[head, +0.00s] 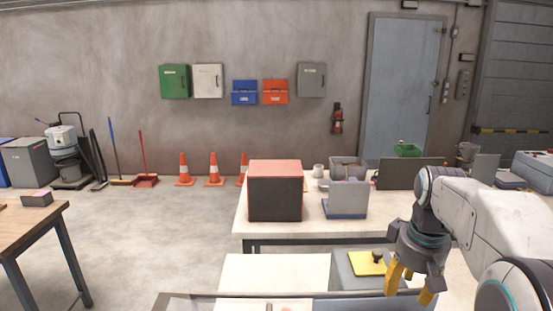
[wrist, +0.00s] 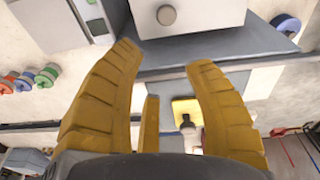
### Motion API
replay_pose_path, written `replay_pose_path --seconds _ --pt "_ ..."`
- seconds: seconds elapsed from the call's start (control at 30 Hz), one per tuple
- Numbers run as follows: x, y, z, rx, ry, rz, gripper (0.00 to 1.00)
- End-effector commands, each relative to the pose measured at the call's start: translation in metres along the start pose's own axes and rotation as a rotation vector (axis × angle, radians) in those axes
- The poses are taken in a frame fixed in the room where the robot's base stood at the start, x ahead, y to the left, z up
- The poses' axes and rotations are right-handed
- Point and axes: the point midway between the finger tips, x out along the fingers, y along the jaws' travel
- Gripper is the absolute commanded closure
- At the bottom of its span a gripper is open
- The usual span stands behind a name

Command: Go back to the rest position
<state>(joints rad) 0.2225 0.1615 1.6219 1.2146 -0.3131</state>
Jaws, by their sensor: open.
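My gripper (head: 409,286) has yellow fingers and hangs at the end of my arm at the right of the head view. It is over the near right part of the benches, beside a yellow pad. In the wrist view my gripper (wrist: 165,85) shows its fingers spread apart, with nothing held between them. The yellow pad (head: 362,264) with a dark knob on it lies on a grey surface just left of my fingers. What seems to be the same yellow pad (wrist: 185,107) shows between the fingers in the wrist view.
A black box with a red top (head: 275,195) stands on the white table (head: 243,224). A grey panel (head: 346,197) stands right of it. A wooden table (head: 30,225) is at the left. Orange cones (head: 214,171) line the wall. Open floor lies between the tables.

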Motion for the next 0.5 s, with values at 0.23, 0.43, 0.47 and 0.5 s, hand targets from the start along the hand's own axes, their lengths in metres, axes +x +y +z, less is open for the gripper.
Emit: replay_pose_path --seconds 0.23,0.43,0.47,0.5 --pt "0.032 -0.023 0.056 0.233 0.008 -0.001 0.53" --pt "0.040 -0.057 0.124 0.257 0.036 -0.004 0.53" --pt "0.041 -0.062 0.135 0.247 0.040 -0.005 0.53" --pt "0.041 -0.068 0.149 0.234 0.043 -0.007 0.53"
